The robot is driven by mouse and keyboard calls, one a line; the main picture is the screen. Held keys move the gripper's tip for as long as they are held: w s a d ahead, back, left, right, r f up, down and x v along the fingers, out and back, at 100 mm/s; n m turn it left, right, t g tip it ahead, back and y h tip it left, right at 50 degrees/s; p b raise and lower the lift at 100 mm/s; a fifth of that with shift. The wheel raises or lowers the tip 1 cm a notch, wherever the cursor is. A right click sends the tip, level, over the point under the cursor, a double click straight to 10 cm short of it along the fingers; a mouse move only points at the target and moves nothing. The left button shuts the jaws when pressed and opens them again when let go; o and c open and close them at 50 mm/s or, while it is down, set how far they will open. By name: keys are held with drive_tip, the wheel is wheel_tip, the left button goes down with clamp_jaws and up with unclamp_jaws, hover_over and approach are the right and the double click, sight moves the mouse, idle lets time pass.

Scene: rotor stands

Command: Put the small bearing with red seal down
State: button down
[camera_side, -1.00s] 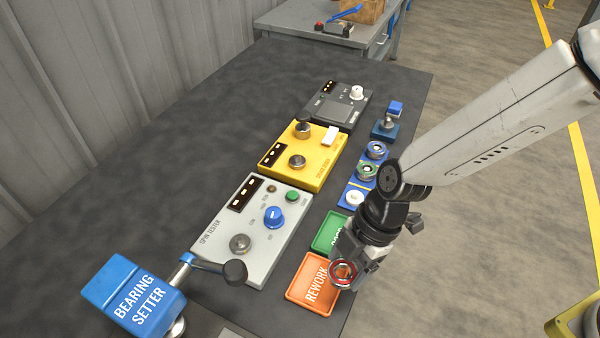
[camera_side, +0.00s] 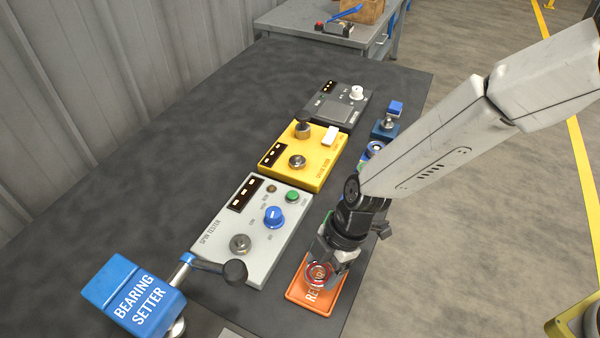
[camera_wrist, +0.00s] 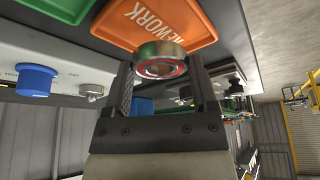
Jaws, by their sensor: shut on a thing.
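The small bearing with red seal (camera_side: 319,273) is a metal ring with a red inner band, and it also shows in the wrist view (camera_wrist: 160,62). My gripper (camera_side: 322,270) is shut on it, with a finger on either side in the wrist view (camera_wrist: 164,82). In the side view the bearing appears over the orange REWORK tray (camera_side: 313,307). The tray also shows in the wrist view (camera_wrist: 195,33), beyond the bearing. I cannot tell whether bearing and tray touch. My gripper and the bearing hide part of the tray.
The grey spin tester (camera_side: 254,250) stands left of the tray, with a blue knob (camera_side: 274,217) and a green button (camera_side: 292,197). The lever of the blue bearing setter (camera_side: 135,293) reaches towards it. The green tray (camera_wrist: 42,20) lies beside the orange one.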

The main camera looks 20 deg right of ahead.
sight(326, 268)
drive_tip(key=shift+f, duration=1.45)
drive_tip(key=shift+f, duration=0.15)
drive_tip(key=shift+c, duration=0.7)
unclamp_jaws()
drive_tip(key=shift+v, duration=0.85)
drive_tip(key=v, duration=1)
drive_tip(key=shift+r, duration=0.3)
drive_tip(key=shift+d, duration=0.15)
